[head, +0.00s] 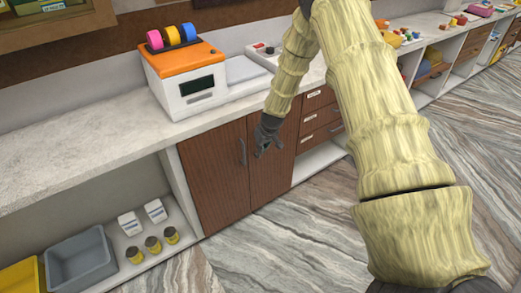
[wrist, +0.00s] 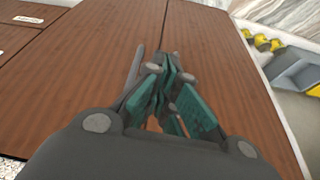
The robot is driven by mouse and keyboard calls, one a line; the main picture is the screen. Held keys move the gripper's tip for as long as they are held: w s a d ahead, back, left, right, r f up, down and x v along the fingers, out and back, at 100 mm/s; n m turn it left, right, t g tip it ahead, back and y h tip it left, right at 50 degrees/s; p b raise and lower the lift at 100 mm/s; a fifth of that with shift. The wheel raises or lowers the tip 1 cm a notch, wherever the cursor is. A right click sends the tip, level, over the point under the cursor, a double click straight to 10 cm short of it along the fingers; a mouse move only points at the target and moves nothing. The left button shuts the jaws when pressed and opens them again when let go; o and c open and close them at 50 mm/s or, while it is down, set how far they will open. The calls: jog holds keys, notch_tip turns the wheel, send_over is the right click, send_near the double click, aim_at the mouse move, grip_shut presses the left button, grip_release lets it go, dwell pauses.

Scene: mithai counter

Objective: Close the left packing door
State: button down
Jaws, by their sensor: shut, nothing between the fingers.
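The left packing door (head: 212,182) is a brown wood panel under the counter in the head view. It looks flush, or nearly so, with the brown right door (head: 283,150) beside it. A grey upright handle (head: 243,152) is by the seam between them. My gripper (head: 262,150) is in front of the doors, just right of this handle, pointing down. In the wrist view my gripper (wrist: 172,65) is shut and empty over the wood. A grey handle bar (wrist: 135,66) shows left of the fingers, and the left door (wrist: 215,60) is to the right. Contact cannot be told.
An orange and white machine (head: 185,80) with coloured rolls stands on the counter (head: 90,150). Labelled drawers (head: 318,118) are right of the doors. A low open shelf at left holds a grey bin (head: 82,260) and several jars. The floor before the doors is clear.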

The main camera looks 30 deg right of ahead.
jog(key=shift+b+v, duration=0.7)
jog(key=shift+v, duration=2.85)
jog(key=s+a+f+g, duration=0.1)
jog(key=s+a+f, duration=0.5)
jog(key=s+f, duration=0.4)
jog(key=s+a+f+g, duration=0.2)
jog(key=s+a+f, duration=0.4)
jog(key=s, duration=0.7)
jog(key=s+a+f, duration=0.1)
jog(key=s+a, duration=0.1)
jog(key=s, duration=0.6)
jog(key=s+a+f+g, duration=0.1)
jog(key=s+a+f, duration=0.1)
jog(key=s, duration=0.6)
jog(key=s+a+f, duration=0.1)
jog(key=s+a, duration=0.3)
jog(key=s, duration=0.5)
jog(key=shift+f, duration=0.35)
